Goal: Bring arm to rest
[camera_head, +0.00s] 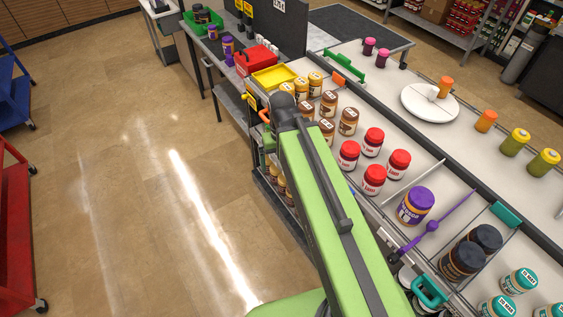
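My green arm stretches from the bottom middle of the head view up toward the table's left edge. It ends near a dark rounded joint in front of several brown jars. My gripper cannot be clearly made out; the arm and its end joint hide that area. A vacuum pump cannot be picked out in this view. The white table (403,178) beside the arm carries red-lidded jars (374,179), brown jars (348,121) and a purple-lidded jar (415,205).
A yellow tray (273,77) and a red box (257,59) sit on a side bench behind the arm's end. A white round plate (430,103) lies on the table's far side. Open floor (130,170) is at left, with a red cart (16,230) at the edge.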

